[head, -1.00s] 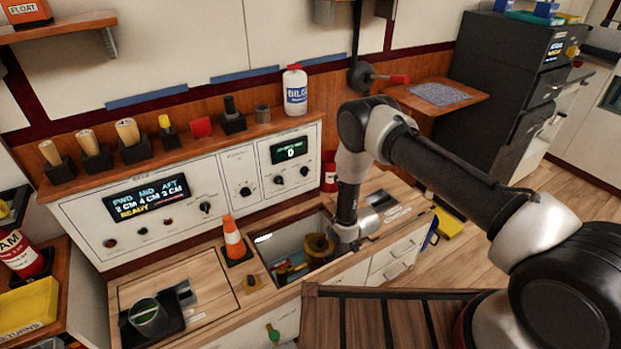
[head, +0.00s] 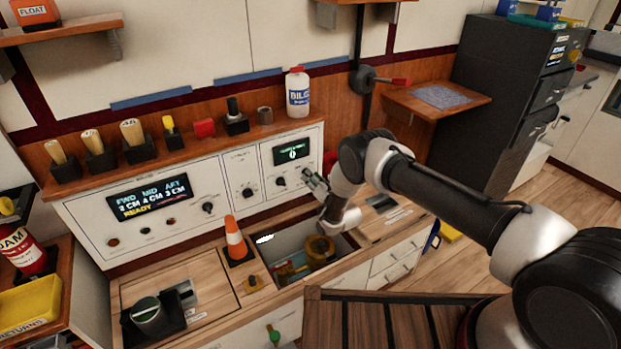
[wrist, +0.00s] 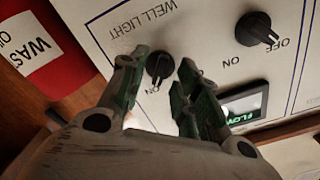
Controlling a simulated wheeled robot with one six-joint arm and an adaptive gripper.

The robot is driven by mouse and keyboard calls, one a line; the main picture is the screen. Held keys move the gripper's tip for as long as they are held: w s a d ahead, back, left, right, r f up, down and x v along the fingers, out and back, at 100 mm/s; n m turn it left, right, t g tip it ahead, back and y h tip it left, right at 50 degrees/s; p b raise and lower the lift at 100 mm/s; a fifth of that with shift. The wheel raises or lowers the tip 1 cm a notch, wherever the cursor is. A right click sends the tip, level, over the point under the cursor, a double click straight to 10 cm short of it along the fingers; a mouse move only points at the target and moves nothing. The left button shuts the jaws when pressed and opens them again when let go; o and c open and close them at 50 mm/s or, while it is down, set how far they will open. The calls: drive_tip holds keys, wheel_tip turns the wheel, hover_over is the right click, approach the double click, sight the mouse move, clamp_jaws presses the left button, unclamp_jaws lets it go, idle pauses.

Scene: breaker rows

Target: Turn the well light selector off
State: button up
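The well light selector (wrist: 159,66) is a small black knob on the white panel, under the upside-down WELL LIGHT lettering in the wrist view. Its pointer seems to face the ON mark just below it; its OFF mark is not visible. My gripper (wrist: 162,70) is open, with one finger on each side of the knob and gaps visible between. I cannot tell how far the tips are from the panel. In the head view my gripper (head: 314,183) is at the panel's right end and hides this knob.
Another black knob (wrist: 257,28) with ON and OFF marks sits close by, above a lit display (wrist: 245,104). A red container (wrist: 38,50) stands beside the panel.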

drive_tip(key=shift+w+a, duration=0.35)
drive_tip(key=shift+w, duration=0.15)
drive_tip(key=shift+c, duration=0.5)
clamp_jaws()
